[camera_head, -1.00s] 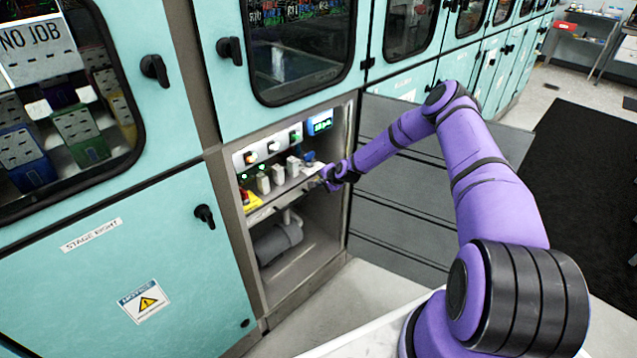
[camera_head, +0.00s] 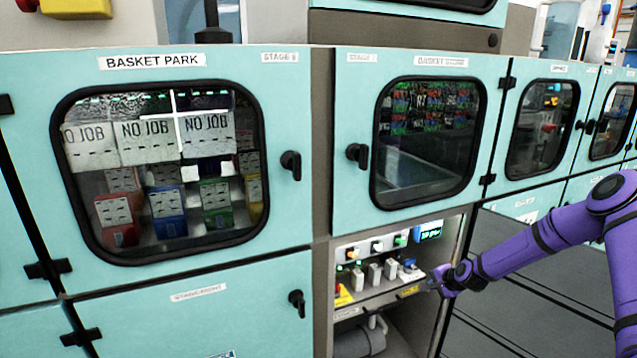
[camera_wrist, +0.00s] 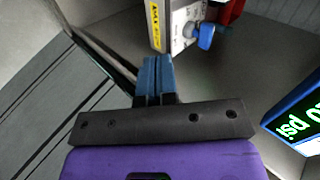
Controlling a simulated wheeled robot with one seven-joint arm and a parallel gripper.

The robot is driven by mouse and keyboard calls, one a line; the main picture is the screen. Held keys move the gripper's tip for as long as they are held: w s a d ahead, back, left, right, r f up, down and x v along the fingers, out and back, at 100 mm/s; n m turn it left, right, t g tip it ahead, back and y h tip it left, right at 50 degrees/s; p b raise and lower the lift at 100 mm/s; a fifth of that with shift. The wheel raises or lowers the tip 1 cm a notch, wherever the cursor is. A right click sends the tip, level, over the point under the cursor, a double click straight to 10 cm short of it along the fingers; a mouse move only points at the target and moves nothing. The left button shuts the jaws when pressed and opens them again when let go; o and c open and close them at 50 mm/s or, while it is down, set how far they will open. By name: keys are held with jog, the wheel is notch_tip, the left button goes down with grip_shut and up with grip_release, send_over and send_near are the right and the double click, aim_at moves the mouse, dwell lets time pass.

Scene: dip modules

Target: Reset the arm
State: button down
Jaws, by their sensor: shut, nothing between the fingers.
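My purple arm (camera_head: 560,231) reaches in from the right. My gripper (camera_head: 437,282) is at the right side of an open cabinet bay (camera_head: 455,240), close to the right end of its control ledge. In the wrist view, my blue fingers (camera_wrist: 156,78) are together with nothing held. A grey box with a blue lever (camera_wrist: 205,37) and a yellow label (camera_wrist: 156,25) lies just past the fingertips; I cannot tell whether they touch. A green-lit display (camera_wrist: 295,115) reading psi is at the right of the wrist view.
Grey switch blocks (camera_head: 375,272) and a button panel (camera_head: 377,247) are inside the bay, with a grey cylinder (camera_head: 362,342) below. Teal cabinets with windows (camera_head: 425,135) and black handles (camera_head: 357,155) surround it. Grey panels (camera_head: 530,285) lie right of the bay.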

jog(key=s+a+r+n+g+h, duration=0.1)
jog(key=s+a+r+n, duration=0.35)
jog(key=r, duration=0.85)
jog(key=s+a+r+n+g+h, duration=0.1)
jog(key=s+r+n, duration=0.1)
jog(key=s+r, duration=0.75)
jog(key=s+a+r+n+g+h, duration=0.1)
jog(key=s+a+r+n+h, duration=0.15)
jog(key=r, duration=1.35)
jog(key=s+a+r+n, duration=0.1)
jog(key=s+r, duration=0.4)
jog(key=s, duration=0.3)
jog(key=s+a+r+n, duration=0.1)
jog(key=s+a+r, duration=0.1)
jog(key=s+r, duration=0.5)
jog(key=s+n+y, duration=0.1)
jog(key=s, duration=1.6)
jog(key=shift+s+a+n, duration=0.25)
jog(key=shift+a+n, duration=0.05)
